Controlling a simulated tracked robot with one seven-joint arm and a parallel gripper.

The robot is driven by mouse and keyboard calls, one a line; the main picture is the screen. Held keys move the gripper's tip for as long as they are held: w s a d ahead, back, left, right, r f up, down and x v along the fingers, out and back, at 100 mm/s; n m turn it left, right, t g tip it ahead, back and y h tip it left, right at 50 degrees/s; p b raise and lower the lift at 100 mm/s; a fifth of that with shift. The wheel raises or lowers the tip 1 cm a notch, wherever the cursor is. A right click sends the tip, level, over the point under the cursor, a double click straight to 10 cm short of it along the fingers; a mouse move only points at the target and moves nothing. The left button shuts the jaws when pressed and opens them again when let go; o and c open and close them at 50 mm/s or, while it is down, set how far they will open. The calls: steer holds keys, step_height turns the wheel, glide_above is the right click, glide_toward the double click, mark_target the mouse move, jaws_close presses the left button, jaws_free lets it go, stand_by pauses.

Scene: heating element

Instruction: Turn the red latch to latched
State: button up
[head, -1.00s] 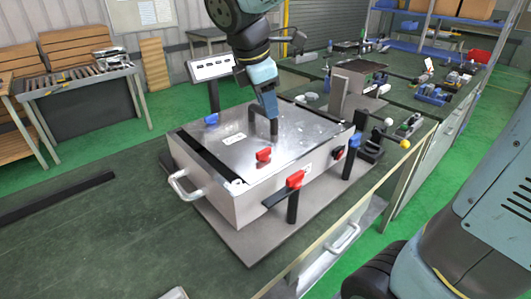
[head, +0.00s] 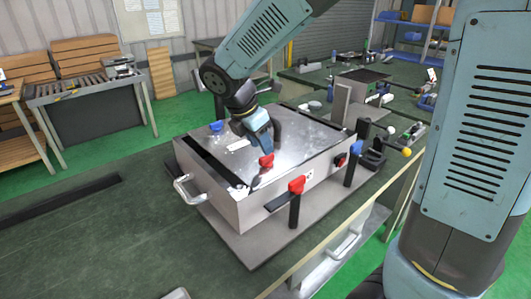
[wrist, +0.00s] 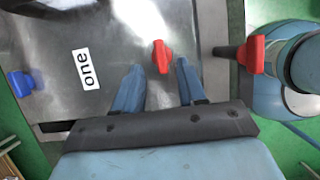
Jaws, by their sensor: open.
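A small red latch (head: 266,161) sits on the metal lid of the box (head: 240,212), near its front edge. In the wrist view the red latch (wrist: 162,55) stands just beyond and between my fingertips. My gripper (head: 264,152) is over the lid, pointing down, open and empty. The wrist view shows my gripper (wrist: 160,67) with its fingers spread and a gap between them. Whether the fingers touch the latch cannot be told. A second red piece (head: 297,185) with a dark bar tops a black post in front of the box; it also shows in the wrist view (wrist: 252,54).
A blue piece (head: 216,126) is at the lid's far left. Another blue piece (head: 356,147) tops a post at the right. A white handle (head: 188,190) projects from the box's left side. A label (wrist: 86,69) lies on the lid. The bench (head: 110,240) at left is mostly clear.

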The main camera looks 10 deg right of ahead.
mark_target(270, 161)
steer(key=shift+x, duration=2.2)
steer(key=shift+c, duration=0.3)
jaws_close()
